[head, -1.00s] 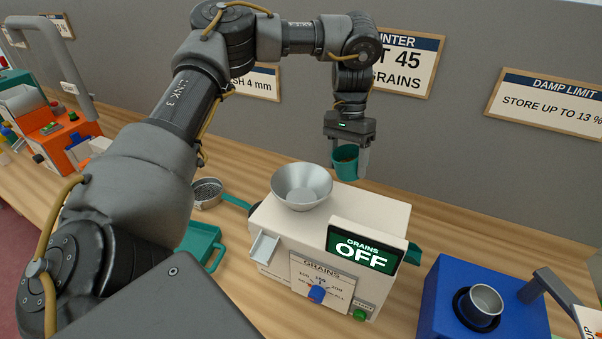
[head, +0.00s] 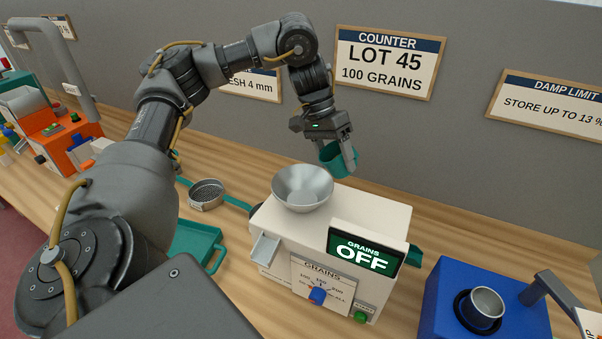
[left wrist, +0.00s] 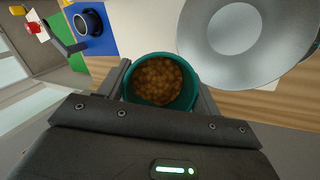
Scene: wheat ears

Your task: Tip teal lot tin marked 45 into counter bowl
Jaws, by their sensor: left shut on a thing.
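My left gripper (head: 343,165) is shut on a teal tin (head: 336,161), just behind and to the right of the counter bowl. In the left wrist view the tin (left wrist: 188,92) sits between the fingers and is full of brown grains (left wrist: 158,80). The tin leans slightly in the head view. No number shows on its visible side. The silver counter bowl (head: 302,188) sits on top of the cream counter machine (head: 340,215). It looks empty in the left wrist view (left wrist: 235,30). The tin is apart from the bowl. My right gripper is not in view.
The counter's screen (head: 363,250) reads GRAINS OFF. A sign (head: 389,62) on the wall reads LOT 45, 100 GRAINS. A sieve (head: 207,194) and a teal tray (head: 196,243) lie left of the counter. A blue machine (head: 460,290) with a metal cup stands at right.

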